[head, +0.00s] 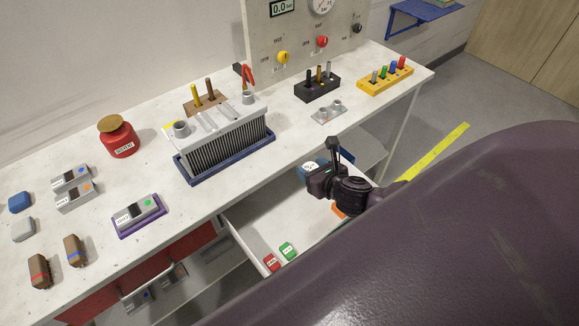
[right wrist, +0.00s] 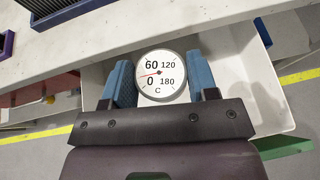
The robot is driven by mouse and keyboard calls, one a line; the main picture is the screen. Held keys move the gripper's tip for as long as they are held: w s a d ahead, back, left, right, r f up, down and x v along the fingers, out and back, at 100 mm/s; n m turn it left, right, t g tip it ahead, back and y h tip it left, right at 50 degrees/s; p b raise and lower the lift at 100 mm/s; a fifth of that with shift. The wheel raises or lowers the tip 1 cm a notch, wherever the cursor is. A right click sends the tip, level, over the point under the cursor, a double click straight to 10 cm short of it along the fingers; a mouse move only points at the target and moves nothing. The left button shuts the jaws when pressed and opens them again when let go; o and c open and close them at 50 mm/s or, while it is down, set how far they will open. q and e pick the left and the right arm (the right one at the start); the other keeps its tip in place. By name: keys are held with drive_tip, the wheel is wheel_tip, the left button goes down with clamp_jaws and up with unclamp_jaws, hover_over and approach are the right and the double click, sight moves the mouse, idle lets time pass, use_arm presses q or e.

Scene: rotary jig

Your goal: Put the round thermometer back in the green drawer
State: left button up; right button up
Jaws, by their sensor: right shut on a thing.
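The round thermometer (head: 309,166) is a white-faced dial with a grey rim. In the right wrist view the thermometer (right wrist: 160,75) sits between the two blue finger pads of my right gripper, its face towards the camera. My right gripper (head: 324,163) is shut on it and holds it over the open drawer (head: 240,232). The drawer has a white inside, and its front edge shows green (right wrist: 285,147) in the right wrist view. My arm hides much of the drawer. I cannot tell the thermometer's height above the drawer floor. My left gripper is not in view.
A red block (head: 271,262) and a green block (head: 287,250) lie in the drawer's near left corner. The white bench (head: 225,190) lies behind the drawer, with a finned heat sink (head: 225,140) near its edge. A red drawer front (head: 190,250) is at lower left.

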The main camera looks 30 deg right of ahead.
drive_tip(key=s+d+f+n+y, duration=0.2)
drive_tip(key=d+f, duration=0.2)
drive_tip(key=f, duration=0.1)
drive_tip(key=n+y+b, duration=0.1)
drive_tip(key=b, duration=0.2)
hover_over(286, 198)
drive_tip(key=s, duration=0.3)
drive_tip(key=shift+g, duration=0.4)
drive_tip(key=f, duration=1.4)
drive_tip(key=shift+d, duration=0.4)
drive_tip(key=x, duration=0.1)
drive_tip(key=b+x, duration=0.1)
drive_tip(key=x, duration=0.1)
drive_tip(key=shift+w+a+f, duration=0.1)
drive_tip(key=shift+f, duration=0.3)
drive_tip(key=shift+w+f, duration=0.15)
drive_tip(key=shift+w, duration=0.05)
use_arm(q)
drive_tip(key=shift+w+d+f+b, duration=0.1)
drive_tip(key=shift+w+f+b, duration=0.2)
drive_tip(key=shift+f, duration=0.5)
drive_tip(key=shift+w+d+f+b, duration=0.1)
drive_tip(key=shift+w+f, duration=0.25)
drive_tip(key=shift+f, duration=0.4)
use_arm(e)
drive_tip(key=shift+f, duration=0.35)
